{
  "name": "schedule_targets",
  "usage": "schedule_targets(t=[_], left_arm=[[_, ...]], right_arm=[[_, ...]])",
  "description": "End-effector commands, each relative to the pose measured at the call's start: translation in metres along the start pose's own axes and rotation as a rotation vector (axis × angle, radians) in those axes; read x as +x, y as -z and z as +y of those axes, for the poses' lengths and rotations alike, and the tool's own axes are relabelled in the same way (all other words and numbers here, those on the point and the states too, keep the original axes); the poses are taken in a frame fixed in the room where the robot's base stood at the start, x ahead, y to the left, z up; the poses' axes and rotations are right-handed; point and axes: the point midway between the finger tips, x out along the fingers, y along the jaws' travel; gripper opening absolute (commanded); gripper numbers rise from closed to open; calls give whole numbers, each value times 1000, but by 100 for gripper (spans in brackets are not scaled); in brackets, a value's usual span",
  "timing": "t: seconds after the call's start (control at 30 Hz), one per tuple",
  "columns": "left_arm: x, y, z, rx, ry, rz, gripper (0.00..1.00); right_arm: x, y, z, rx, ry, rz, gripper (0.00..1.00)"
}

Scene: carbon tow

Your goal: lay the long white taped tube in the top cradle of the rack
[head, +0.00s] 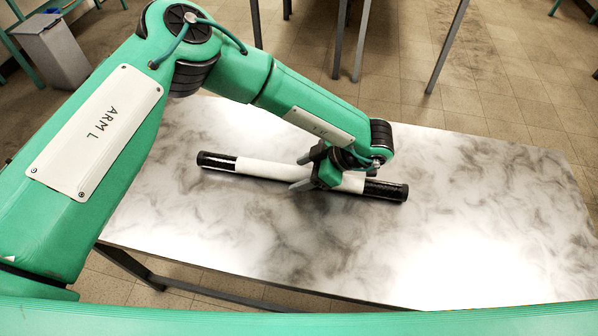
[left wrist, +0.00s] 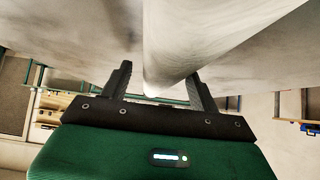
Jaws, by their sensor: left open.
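The long white tube (head: 265,171) with black taped ends lies across the tabletop (head: 420,255), its left end farther back than its right. My left gripper (head: 302,172) is at the tube, right of its middle, and hides part of the white length. Its jaws are open. In the left wrist view the tube (left wrist: 185,40) runs between the two spread fingers (left wrist: 159,78); I cannot tell whether either finger touches it. My right gripper is in neither view. I cannot make out the rack in either view.
The marbled tabletop is otherwise clear, with wide free room to the right and in front of the tube. A grey bin (head: 52,52) stands on the tiled floor at the far left. Dark metal legs (head: 362,40) stand behind the table.

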Motion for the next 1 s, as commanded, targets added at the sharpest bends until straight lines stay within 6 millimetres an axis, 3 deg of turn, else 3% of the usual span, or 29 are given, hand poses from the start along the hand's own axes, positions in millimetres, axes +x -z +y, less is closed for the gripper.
schedule_targets(t=[0.2, 0.5, 0.77, 1.0], left_arm=[[0, 0, 0, 0, 0, -1, 60], [0, 0, 0, -1, -1, 0, 1], [-1, 1, 0, -1, -1, 0, 1], [-16, 16, 1, -2, -1, -2, 1]], right_arm=[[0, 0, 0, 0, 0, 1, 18], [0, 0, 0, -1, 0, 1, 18], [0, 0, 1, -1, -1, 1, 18], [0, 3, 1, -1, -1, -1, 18]])
